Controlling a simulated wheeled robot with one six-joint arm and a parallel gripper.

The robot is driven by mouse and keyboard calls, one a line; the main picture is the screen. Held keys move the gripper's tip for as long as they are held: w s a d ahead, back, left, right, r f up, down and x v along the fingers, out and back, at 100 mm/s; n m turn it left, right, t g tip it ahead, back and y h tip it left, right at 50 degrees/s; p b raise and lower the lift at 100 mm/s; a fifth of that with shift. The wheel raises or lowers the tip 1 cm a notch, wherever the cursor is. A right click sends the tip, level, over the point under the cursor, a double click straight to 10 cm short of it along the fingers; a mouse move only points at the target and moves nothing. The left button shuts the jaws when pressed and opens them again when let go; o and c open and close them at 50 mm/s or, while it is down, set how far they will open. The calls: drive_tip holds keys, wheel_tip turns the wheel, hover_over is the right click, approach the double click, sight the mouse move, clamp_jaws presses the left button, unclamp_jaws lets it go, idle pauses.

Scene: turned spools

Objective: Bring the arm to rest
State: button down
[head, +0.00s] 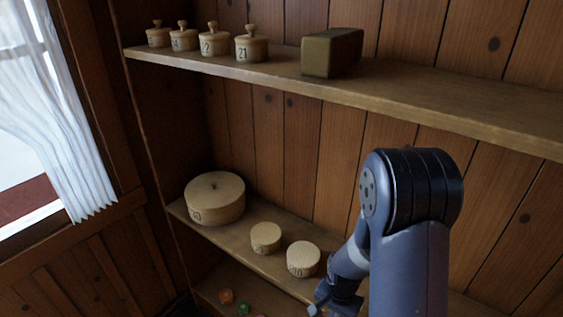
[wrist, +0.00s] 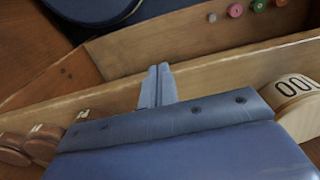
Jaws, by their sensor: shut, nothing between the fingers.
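My gripper (wrist: 158,82) shows in the wrist view with its two fingers together, nothing between them. They lie in front of a wooden shelf edge. In the head view my gripper (head: 332,300) is low at the bottom edge, partly hidden by my arm, just in front of the lower shelf. A small round wooden box (head: 303,259) stands close behind it on that shelf. A numbered round box (wrist: 297,100) shows at the right of the wrist view, beside the gripper body.
A second small round box (head: 265,238) and a large lidded round box (head: 215,198) stand further left. The upper shelf (head: 430,88) bears several knobbed pots (head: 251,44) and a dark block (head: 332,52). Small coloured pieces (head: 243,309) lie below. A curtain (head: 60,120) hangs left.

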wheel_tip(320, 180, up, 10)
idle(0.6)
drive_tip(key=shift+f, duration=0.1)
